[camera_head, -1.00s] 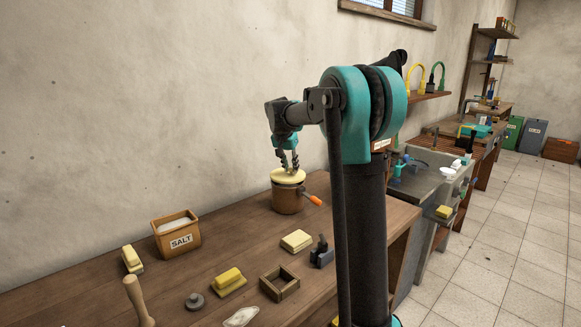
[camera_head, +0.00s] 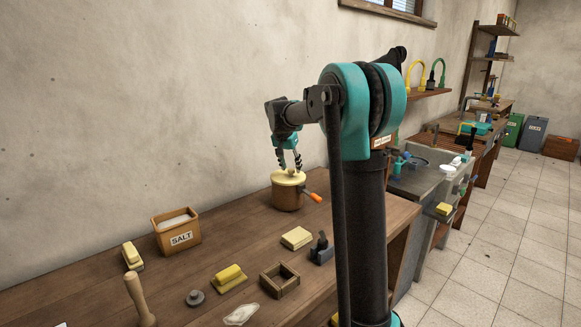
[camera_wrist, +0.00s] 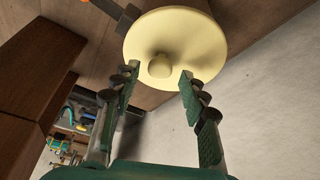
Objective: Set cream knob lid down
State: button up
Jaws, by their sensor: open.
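The cream lid (camera_head: 283,178) with its round knob lies on top of a brown pot (camera_head: 287,197) on the wooden bench. In the wrist view the lid (camera_wrist: 183,45) fills the upper middle, and its knob (camera_wrist: 161,66) points towards me. My gripper (camera_head: 290,163) is just above the lid. Its fingers (camera_wrist: 158,72) stand apart on either side of the knob, with gaps showing between them and it. The pot's orange-tipped handle (camera_head: 314,197) sticks out to the right. The lid's underside is hidden.
On the bench (camera_head: 212,241) stand a salt box (camera_head: 178,238), yellow blocks (camera_head: 296,238), a small wooden frame (camera_head: 279,283), a dark weight (camera_head: 195,298) and a wooden pestle-like tool (camera_head: 137,300). The wall is close behind the pot.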

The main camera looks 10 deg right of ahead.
jog(key=shift+r, duration=0.45)
jog(key=v, duration=1.2)
